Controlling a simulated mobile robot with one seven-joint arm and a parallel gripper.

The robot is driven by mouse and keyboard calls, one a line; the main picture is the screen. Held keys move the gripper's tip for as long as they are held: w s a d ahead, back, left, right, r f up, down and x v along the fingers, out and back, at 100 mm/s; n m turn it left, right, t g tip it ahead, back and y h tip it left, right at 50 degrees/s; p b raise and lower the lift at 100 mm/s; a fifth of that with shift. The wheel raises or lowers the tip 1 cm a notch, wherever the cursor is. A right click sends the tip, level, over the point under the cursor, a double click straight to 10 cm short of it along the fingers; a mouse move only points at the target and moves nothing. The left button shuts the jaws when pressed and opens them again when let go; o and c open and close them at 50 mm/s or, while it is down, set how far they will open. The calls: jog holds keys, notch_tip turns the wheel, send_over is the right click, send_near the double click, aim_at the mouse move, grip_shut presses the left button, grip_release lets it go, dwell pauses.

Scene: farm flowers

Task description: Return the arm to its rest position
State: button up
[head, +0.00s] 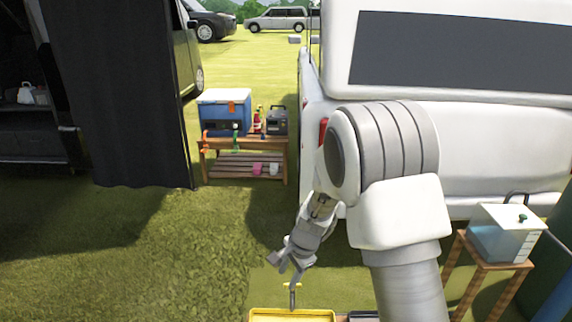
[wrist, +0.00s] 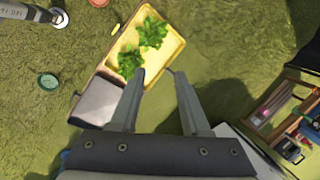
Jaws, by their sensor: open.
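My arm reaches down across the right half of the head view. My gripper (head: 284,270) hangs in the air above and behind a yellow tray (head: 292,314), whose rim shows at the bottom edge. In the wrist view the two fingers of my gripper (wrist: 159,76) are spread apart with nothing between them. The yellow tray (wrist: 172,62) lies beyond the fingertips there and holds leafy green plants (wrist: 152,32).
A wooden stand (head: 244,144) holds a blue cooler (head: 224,112). At right, a clear water container (head: 505,235) stands on a wooden stool (head: 484,264), near the white vehicle (head: 480,165). A dark curtain (head: 120,90) hangs at left. Open grass (head: 165,250) lies between.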

jog(key=s+d+r+n+t, duration=0.1)
jog(key=s+d+r+n, duration=0.25)
jog(key=r, duration=0.55)
jog(key=s+d+r+n+t, duration=0.1)
jog(key=s+d+r+n, duration=0.1)
jog(key=s+r, duration=0.5)
jog(key=s+d+r+n+t+h, duration=0.1)
jog(key=s+d+r+n, duration=0.3)
jog(key=s, duration=0.3)
jog(key=s+d+r+n+t+h, duration=0.1)
jog(key=s+d+r+n+h, duration=0.15)
jog(key=s+r, duration=0.45)
notch_tip(320, 180, up, 20)
jog(key=s+d+p, duration=0.1)
jog(key=p, duration=2)
jog(key=shift+s+d+r+m+y+p, duration=0.15)
jog(key=shift+s+r+m+y+p, duration=0.05)
jog(key=shift+m+y+p, duration=0.2)
